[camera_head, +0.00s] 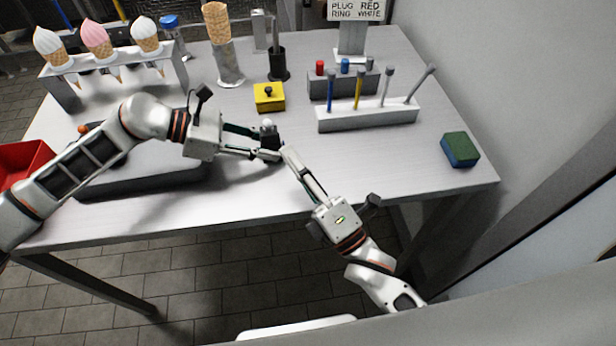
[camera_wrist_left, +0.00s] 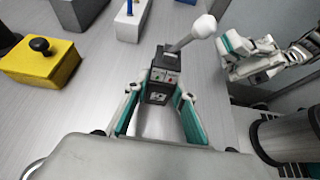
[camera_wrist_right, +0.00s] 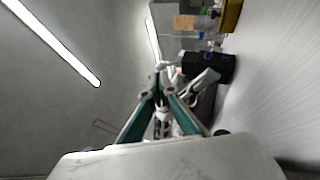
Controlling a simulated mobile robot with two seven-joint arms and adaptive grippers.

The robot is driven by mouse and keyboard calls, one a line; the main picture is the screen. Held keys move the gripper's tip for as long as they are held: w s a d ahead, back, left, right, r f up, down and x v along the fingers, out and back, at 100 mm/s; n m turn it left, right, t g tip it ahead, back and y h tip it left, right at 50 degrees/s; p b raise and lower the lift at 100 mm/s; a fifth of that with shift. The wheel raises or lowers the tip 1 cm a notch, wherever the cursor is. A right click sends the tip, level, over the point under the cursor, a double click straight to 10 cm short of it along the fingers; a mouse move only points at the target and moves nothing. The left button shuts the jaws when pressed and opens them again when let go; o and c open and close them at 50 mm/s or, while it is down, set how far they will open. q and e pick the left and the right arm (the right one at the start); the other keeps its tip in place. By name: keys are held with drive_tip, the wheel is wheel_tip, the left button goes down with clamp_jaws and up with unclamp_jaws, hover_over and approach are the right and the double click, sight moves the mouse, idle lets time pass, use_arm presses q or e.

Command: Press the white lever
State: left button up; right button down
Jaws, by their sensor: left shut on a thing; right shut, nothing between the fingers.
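The white lever (camera_wrist_left: 195,33) has a round knob and leans from a small dark box (camera_wrist_left: 161,78) with small coloured marks on its face. In the head view the lever's knob (camera_head: 267,122) rises from the box on the table's front half. My left gripper (camera_head: 267,148) is shut on the dark box, with a finger on each side in the left wrist view (camera_wrist_left: 160,98). My right gripper (camera_head: 287,152) is shut and empty just right of the box. In the left wrist view its tips (camera_wrist_left: 228,50) are close to the knob; contact is unclear.
A yellow block (camera_head: 269,97) with a black knob stands behind the box. A white rack (camera_head: 368,118) of coloured rods is at the back right, and a green-blue sponge (camera_head: 460,149) lies far right. A cone rack (camera_head: 110,68) stands back left.

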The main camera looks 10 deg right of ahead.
drive_tip(key=shift+x, duration=2.1)
drive_tip(key=shift+w+r+m+g+h, duration=0.2)
drive_tip(key=shift+r+m+g+h, duration=0.3)
drive_tip(key=shift+m+g+h, duration=0.8)
drive_tip(key=shift+g+h, duration=0.1)
drive_tip(key=shift+g, duration=0.1)
drive_tip(key=shift+w+r, duration=0.65)
drive_tip(key=shift+w, duration=0.25)
drive_tip(key=shift+w+r, duration=0.65)
drive_tip(key=shift+w, duration=0.25)
drive_tip(key=shift+s, duration=0.1)
drive_tip(key=v, duration=1.2)
